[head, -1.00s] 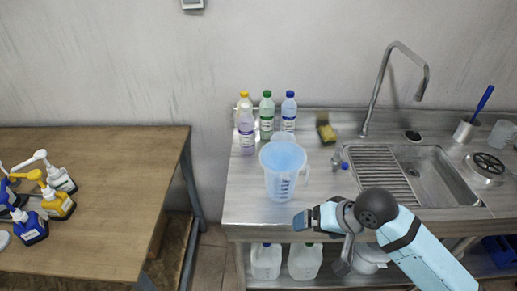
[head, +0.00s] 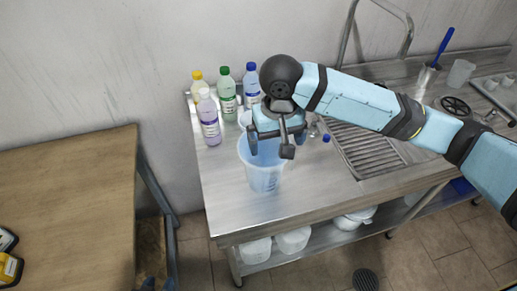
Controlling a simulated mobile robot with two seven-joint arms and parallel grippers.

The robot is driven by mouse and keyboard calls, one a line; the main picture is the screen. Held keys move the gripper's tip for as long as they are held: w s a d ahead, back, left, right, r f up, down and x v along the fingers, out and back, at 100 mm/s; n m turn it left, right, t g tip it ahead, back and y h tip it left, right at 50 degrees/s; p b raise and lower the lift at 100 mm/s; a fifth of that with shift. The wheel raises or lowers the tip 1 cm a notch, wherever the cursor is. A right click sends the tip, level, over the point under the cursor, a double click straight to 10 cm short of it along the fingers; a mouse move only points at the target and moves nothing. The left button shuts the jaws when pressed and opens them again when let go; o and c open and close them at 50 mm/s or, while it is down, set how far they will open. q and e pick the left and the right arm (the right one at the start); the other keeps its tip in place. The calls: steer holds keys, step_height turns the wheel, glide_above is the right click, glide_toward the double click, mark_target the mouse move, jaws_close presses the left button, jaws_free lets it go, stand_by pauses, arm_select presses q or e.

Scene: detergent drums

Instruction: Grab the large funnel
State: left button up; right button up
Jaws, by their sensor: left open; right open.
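My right gripper (head: 277,143) is open, fingers pointing down, over the light-blue measuring jug (head: 264,178) on the steel counter. It hides part of the jug's mouth. A pale rounded rim (head: 245,118) shows just behind the jug, left of the gripper, mostly covered. It may be the large funnel, but I cannot tell for sure. I see no grip on anything.
Bottles with yellow (head: 197,85), green (head: 227,95) and blue (head: 251,85) caps and a purple bottle (head: 209,118) stand left and behind the jug. The sink's drainboard (head: 362,150) lies right. The counter's front left is clear. The wooden table (head: 70,210) is at left.

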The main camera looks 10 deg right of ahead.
mark_target(274, 169)
steer(key=f, duration=0.5)
steer(key=f+p, duration=0.1)
steer(key=f, duration=0.5)
steer(key=shift+w+d+f, duration=0.1)
steer(key=shift+w+f, duration=0.1)
steer(key=shift+f, duration=0.1)
steer(key=c, duration=1.8)
steer(key=shift+o, duration=0.2)
steer(key=shift+r, duration=0.1)
